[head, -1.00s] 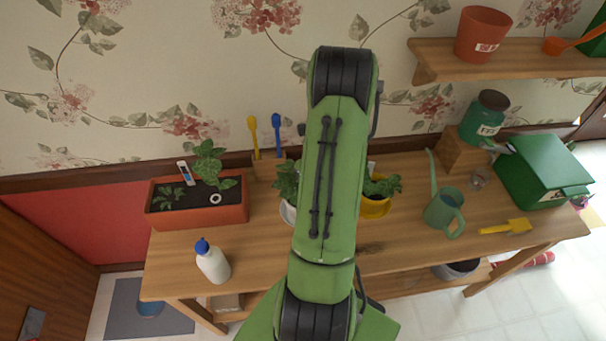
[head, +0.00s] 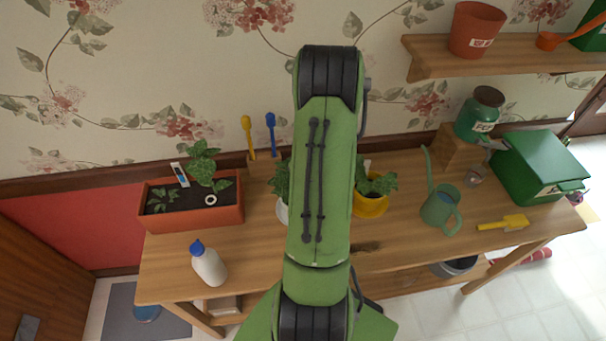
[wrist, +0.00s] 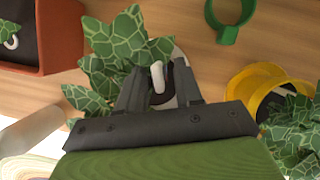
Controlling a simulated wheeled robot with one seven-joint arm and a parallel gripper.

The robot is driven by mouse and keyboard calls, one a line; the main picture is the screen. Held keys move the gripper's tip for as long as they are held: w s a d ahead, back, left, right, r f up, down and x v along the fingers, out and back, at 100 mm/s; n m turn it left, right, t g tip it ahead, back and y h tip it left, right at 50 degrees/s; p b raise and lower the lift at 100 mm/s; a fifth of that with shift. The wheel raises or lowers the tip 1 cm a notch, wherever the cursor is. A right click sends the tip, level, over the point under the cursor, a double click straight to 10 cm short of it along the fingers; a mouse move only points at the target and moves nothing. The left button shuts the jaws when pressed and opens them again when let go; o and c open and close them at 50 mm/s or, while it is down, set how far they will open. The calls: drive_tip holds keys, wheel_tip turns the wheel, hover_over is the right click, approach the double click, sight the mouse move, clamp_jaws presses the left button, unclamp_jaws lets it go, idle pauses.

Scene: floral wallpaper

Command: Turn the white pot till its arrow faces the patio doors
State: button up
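The white pot (head: 282,212) stands on the wooden bench, mostly hidden behind my arm in the head view. Its leafy plant (head: 282,180) shows beside the arm. In the wrist view, patterned green leaves (wrist: 120,45) hang over the pot, and only part of its pale rim (wrist: 179,54) and dark soil show. My gripper (wrist: 160,88) is over the pot, its two fingers apart, with a white hooked piece between them. I cannot tell whether the fingers touch the pot. The arrow is not visible. The patio doors are not clearly visible; bright light falls at the head view's right edge.
A yellow pot (head: 370,206) with a plant stands close to the right. A terracotta planter (head: 190,217) and white bottle (head: 208,265) are left. A green watering can (head: 440,207), yellow trowel (head: 503,223) and green box (head: 540,165) are right. A green ring (wrist: 228,36) lies behind.

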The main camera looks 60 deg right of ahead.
drive_tip(key=shift+o, duration=0.2)
drive_tip(key=shift+a, duration=0.1)
drive_tip(key=p+v, duration=0.1)
drive_tip(key=v, duration=1.4)
drive_tip(key=shift+s+r, duration=0.2)
drive_tip(key=shift+r, duration=0.15)
